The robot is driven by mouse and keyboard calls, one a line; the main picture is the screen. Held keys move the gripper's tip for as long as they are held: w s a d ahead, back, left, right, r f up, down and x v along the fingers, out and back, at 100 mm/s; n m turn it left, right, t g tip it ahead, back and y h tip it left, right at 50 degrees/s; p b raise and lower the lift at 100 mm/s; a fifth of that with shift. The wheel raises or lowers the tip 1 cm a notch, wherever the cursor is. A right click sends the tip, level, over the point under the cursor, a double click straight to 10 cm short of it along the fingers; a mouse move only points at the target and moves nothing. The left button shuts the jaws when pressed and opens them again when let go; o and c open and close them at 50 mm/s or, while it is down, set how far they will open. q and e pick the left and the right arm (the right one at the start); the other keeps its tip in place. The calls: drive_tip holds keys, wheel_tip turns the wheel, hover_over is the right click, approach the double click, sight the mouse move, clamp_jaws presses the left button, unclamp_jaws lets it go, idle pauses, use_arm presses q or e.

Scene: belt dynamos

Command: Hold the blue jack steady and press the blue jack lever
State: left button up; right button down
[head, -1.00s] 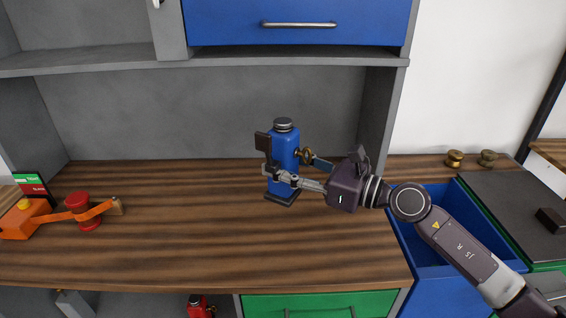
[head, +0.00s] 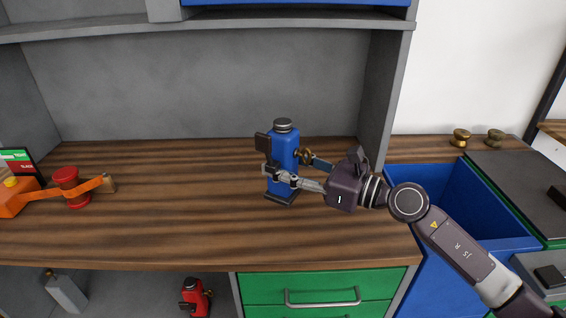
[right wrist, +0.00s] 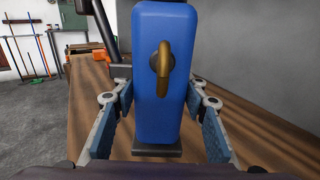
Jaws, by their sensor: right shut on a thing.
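The blue jack (head: 283,155) is an upright blue block with a dark round cap and a dark base plate. It stands over the wooden worktop; I cannot tell whether its base touches the wood. My right gripper (head: 282,178) has its fingers on both sides of the jack's body and is shut on it. The right wrist view shows the jack (right wrist: 160,115) between the two blue finger pads, with a brass hook-like fitting facing the camera. The dark jack lever (head: 262,144) sticks out on the far left side, away from the fingers. My left gripper is not in view.

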sight(294, 189)
wheel_tip(294, 189, down, 2)
drive_tip(key=shift+f+b, duration=0.1)
drive_tip(key=shift+b, duration=0.8)
drive_tip(key=shift+f, duration=0.25)
drive_tip(key=shift+f+b, duration=0.85)
drive_tip(key=shift+b, duration=0.15)
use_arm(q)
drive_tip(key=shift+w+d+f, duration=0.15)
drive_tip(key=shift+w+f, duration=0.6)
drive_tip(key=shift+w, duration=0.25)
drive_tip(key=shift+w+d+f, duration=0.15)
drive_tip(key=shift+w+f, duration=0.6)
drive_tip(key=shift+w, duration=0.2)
use_arm(e)
drive_tip(key=shift+f, duration=0.2)
use_arm(q)
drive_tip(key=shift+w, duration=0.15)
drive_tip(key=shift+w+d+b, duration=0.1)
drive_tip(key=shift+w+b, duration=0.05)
drive_tip(key=shift+b, duration=0.15)
use_arm(e)
drive_tip(key=shift+f, duration=0.2)
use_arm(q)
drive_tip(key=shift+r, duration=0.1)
